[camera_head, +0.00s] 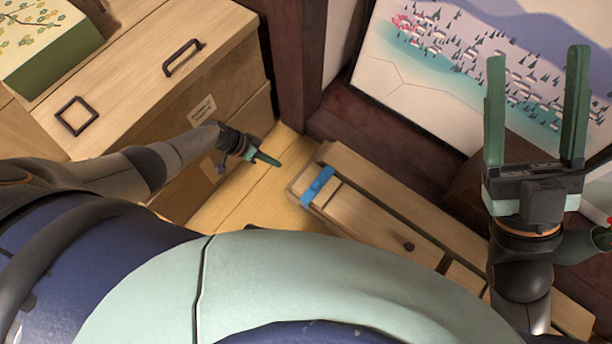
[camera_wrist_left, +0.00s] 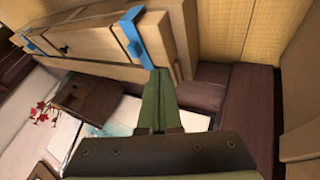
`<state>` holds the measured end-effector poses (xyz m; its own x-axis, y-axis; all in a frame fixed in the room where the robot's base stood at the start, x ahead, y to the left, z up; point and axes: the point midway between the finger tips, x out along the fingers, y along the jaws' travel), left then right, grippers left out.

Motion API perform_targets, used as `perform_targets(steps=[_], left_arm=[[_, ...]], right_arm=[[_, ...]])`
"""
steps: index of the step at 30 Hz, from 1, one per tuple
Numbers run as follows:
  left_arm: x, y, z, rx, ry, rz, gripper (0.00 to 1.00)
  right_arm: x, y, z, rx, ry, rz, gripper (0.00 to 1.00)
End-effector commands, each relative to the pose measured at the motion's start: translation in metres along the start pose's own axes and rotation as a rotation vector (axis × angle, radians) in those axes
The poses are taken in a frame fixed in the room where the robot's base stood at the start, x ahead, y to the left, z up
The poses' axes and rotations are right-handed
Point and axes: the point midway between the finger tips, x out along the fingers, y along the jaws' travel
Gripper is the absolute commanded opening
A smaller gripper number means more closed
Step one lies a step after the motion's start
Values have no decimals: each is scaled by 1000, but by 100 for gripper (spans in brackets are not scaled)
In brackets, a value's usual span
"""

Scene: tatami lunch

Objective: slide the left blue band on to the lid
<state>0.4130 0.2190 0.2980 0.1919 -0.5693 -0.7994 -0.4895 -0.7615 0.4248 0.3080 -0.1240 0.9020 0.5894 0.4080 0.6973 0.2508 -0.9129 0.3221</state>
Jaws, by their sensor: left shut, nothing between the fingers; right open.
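A long wooden box (camera_head: 335,160) lies on the floor, with a panel bearing a dark knob, apparently the lid (camera_head: 372,222). The left blue band (camera_head: 317,186) crosses the box near its left end. In the left wrist view this band (camera_wrist_left: 134,36) wraps over the box edge, and a second blue band (camera_wrist_left: 30,44) shows farther left. My left gripper (camera_head: 272,160) is shut and empty, left of the box end. In the left wrist view its fingertips (camera_wrist_left: 160,74) appear close to the band; I cannot tell whether they touch. My right gripper (camera_head: 537,56) is open and empty, above the box's right part.
A wooden chest (camera_head: 135,75) with dark handles stands at the left, a green patterned box (camera_head: 48,45) on it. A dark post (camera_head: 297,65) and a painted panel (camera_head: 440,75) stand behind. Bare yellow floor (camera_head: 265,200) lies left of the wooden box.

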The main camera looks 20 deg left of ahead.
Motion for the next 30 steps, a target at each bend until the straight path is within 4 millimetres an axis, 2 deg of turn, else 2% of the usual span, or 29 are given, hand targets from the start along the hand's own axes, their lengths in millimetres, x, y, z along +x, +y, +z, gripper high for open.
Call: perform_targets(steps=[8,13,30], left_arm=[[0,0,0,-1,-1,0,0],[9,0,1,-1,1,1,0],[98,-2,2,-1,2,2,0]], right_arm=[[0,0,0,0,1,0,68],[-5,-3,5,7,-1,-1,68],[-56,-36,59,14,-35,-30,68]])
